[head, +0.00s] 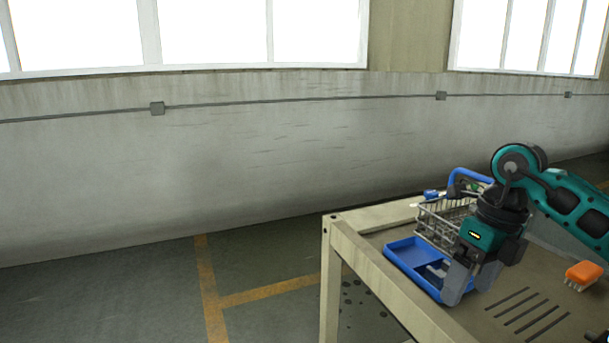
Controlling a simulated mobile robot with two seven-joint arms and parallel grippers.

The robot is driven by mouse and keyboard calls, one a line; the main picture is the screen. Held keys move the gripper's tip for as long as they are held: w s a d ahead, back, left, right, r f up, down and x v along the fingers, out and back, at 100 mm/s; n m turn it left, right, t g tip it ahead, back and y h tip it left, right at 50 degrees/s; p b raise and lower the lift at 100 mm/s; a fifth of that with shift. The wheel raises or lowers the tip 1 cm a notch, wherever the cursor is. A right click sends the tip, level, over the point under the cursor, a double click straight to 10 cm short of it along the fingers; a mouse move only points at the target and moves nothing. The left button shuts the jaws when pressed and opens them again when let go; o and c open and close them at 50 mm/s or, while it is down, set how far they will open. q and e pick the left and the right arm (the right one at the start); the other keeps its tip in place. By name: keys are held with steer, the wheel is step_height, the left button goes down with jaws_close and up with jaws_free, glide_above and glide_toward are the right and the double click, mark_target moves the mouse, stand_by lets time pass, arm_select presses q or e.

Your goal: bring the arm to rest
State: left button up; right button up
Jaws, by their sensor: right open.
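My right arm comes in from the right edge and bends down at its teal wrist. My right gripper (470,285) points down above the table, in front of the blue tray (402,261). Its two grey fingers stand apart, with nothing seen between them. They cover the right part of the tray. I cannot tell whether the fingertips touch the tray. My left gripper is not in view.
A wire basket (432,222) with a blue handle stands behind the gripper on the beige table (372,268). An orange brush (584,273) lies to the right. Slots (528,313) mark the tabletop. Open floor (130,300) lies left of the table.

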steer(key=s+a+m+t+y+p, duration=0.15)
steer(key=a+m+y, duration=0.35)
steer(key=a+y, duration=0.5)
steer(key=s+a+m+t+y, duration=0.35)
steer(key=a+y, duration=0.45)
steer(key=a, duration=0.5)
steer(key=w+d+f+m+t+h+p, duration=0.1)
steer(key=d+f+m+t+h, duration=0.4)
steer(key=m, duration=0.6)
steer(key=d+f+m+t+h, duration=0.4)
steer(key=f+m+t+h, duration=0.25)
steer(key=m, duration=0.45)
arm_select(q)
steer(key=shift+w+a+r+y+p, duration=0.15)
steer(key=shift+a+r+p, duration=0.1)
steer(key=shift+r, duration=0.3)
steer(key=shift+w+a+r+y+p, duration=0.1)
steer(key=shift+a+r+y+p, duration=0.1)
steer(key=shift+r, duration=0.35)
arm_select(e)
steer(key=s+d+f+m+g+h, duration=0.2)
steer(key=s+d+f+m+h, duration=0.1)
steer(key=s+f, duration=0.3)
steer(key=s+d+f+m+g+h, duration=0.3)
steer(key=s+f+m, duration=0.2)
steer(key=f, duration=0.4)
steer(key=shift+s+f, duration=0.25)
steer(key=shift+s, duration=0.45)
steer(key=shift+g+h, duration=0.25)
